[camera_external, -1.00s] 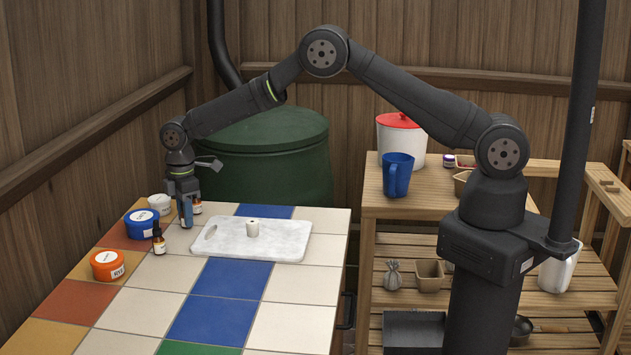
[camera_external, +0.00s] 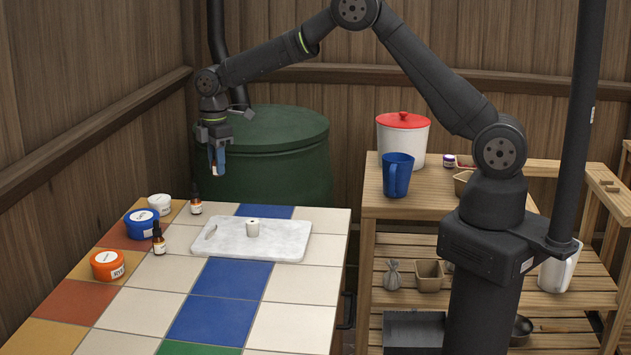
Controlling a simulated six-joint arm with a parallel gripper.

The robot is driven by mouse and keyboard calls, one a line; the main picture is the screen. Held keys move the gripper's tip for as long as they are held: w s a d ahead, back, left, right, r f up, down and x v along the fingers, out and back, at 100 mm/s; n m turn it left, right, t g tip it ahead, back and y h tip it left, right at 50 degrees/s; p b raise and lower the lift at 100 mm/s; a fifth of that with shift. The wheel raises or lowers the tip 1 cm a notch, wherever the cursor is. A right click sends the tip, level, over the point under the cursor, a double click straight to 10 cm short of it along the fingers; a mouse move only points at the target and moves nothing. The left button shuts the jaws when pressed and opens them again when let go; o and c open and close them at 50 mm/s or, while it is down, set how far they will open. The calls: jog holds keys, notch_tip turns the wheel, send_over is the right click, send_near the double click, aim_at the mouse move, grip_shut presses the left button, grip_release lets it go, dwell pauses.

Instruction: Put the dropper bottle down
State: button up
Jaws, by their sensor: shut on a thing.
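My gripper (camera_external: 217,168) is raised above the far left of the table, in front of the green barrel, pointing down. It is shut on a small dark dropper bottle (camera_external: 214,169), mostly hidden by the blue-padded fingers. The held bottle hangs clear of the table. A third one (camera_external: 158,240) stands nearer the front, beside the tubs.
A white tub (camera_external: 159,205), a blue tub (camera_external: 142,225) and an orange tub (camera_external: 107,265) line the table's left side. The front tiles (camera_external: 190,275) are clear. A green barrel (camera_external: 280,150) stands behind.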

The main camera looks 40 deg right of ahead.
jog(key=shift+d+r, duration=0.25)
jog(key=shift+d, duration=0.05)
